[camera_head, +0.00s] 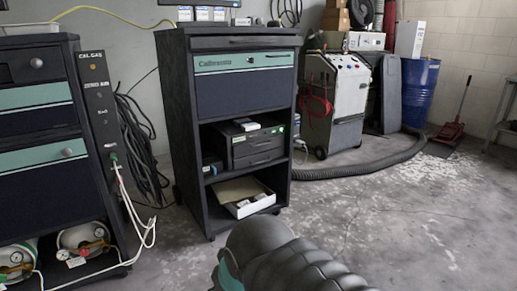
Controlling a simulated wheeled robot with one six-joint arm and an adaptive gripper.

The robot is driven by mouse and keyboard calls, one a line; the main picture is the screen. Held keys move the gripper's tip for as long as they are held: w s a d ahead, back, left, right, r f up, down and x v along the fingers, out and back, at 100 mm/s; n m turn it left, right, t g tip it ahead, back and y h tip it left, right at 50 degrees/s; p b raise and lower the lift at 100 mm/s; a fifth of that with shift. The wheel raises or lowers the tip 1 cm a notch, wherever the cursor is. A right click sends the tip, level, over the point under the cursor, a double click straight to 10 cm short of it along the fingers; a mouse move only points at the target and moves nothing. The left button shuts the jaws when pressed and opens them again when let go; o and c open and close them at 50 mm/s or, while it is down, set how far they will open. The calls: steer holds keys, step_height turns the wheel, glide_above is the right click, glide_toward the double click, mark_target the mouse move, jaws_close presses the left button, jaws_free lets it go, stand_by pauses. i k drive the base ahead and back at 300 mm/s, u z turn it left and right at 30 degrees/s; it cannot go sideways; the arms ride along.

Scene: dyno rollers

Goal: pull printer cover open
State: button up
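A dark cabinet (178,125) stands left of the middle. On its open middle shelf sits a dark boxy device (257,147), which looks like the printer. Its front has a handle-like slot and a small green light, and the front looks closed. Small light-coloured items lie on top of it. My arm (285,262) enters from the bottom edge, in front of the cabinet and apart from it as seen here. My gripper is not visible in this view.
An open box (222,191) with items lies on the cabinet's lowest shelf. A second cabinet (38,130) with cables and gas bottles stands at left. A grey machine (335,95), a thick hose (370,170) and a blue barrel (418,92) are behind.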

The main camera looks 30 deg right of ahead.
mark_target(247, 149)
steer(key=z, duration=0.35)
steer(key=k, duration=0.4)
steer(key=z, duration=1.4)
steer(key=i, duration=0.95)
steer(key=u, duration=0.95)
steer(key=i, duration=0.7)
steer(key=u, duration=0.75)
